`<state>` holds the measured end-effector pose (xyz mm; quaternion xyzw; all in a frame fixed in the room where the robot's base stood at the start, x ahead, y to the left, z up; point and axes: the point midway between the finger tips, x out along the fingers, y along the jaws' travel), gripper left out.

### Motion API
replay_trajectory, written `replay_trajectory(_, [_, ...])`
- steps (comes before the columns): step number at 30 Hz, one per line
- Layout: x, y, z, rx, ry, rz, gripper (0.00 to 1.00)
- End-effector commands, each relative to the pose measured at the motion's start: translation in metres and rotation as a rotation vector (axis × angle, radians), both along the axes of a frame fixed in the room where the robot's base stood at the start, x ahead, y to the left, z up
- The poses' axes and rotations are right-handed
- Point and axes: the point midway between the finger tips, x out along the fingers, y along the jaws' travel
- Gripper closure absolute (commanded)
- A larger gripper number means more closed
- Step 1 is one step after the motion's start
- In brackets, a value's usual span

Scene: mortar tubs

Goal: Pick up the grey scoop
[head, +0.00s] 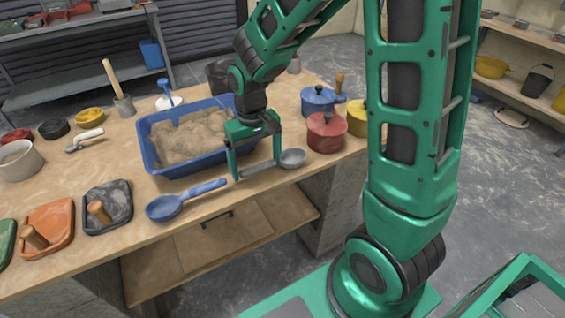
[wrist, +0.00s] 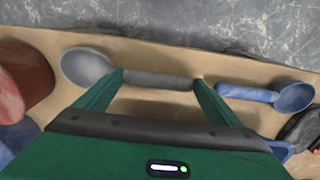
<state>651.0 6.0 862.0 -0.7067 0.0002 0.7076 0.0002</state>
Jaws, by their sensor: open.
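The grey scoop (head: 292,158) lies on the wooden bench near its front edge, right of the blue tub. Its round bowl points right in the head view and left in the wrist view (wrist: 86,66). My gripper (head: 254,167) is open over the scoop's handle, pointing down. In the wrist view my gripper's fingertips (wrist: 158,79) stand apart along the handle's length, one near the bowl and one near the handle's far end. Whether the fingers touch the handle I cannot tell. Nothing is held.
A blue tub (head: 149,153) of sand stands behind my gripper. A blue scoop (head: 168,207) lies to the left in the head view and to the right in the wrist view (wrist: 292,97). A red pot (head: 326,135) stands close right of the grey bowl. Bare bench lies in front.

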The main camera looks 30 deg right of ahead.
Motion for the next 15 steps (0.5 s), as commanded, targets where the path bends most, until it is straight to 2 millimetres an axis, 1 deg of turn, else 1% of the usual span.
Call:
replay_trajectory(1, [-0.0003,-0.0001,-0.006,0.0,0.003,0.0,0.12])
replay_trajectory(4, [0.0002,-0.0001,-0.0121,0.0,0.0,0.0,0.12])
replay_trajectory(11, [0.0004,-0.0002,-0.0133,0.0,-0.001,0.0,0.12])
replay_trajectory(12, [0.0005,-0.0002,-0.0132,0.0,-0.001,0.0,0.17])
replay_trajectory(13, [0.0005,-0.0002,-0.0132,0.0,-0.001,0.0,0.24])
replay_trajectory(14, [0.0005,-0.0003,-0.0132,0.0,-0.001,0.0,0.31])
replay_trajectory(15, [0.0005,-0.0003,-0.0131,0.0,-0.001,0.0,0.4])
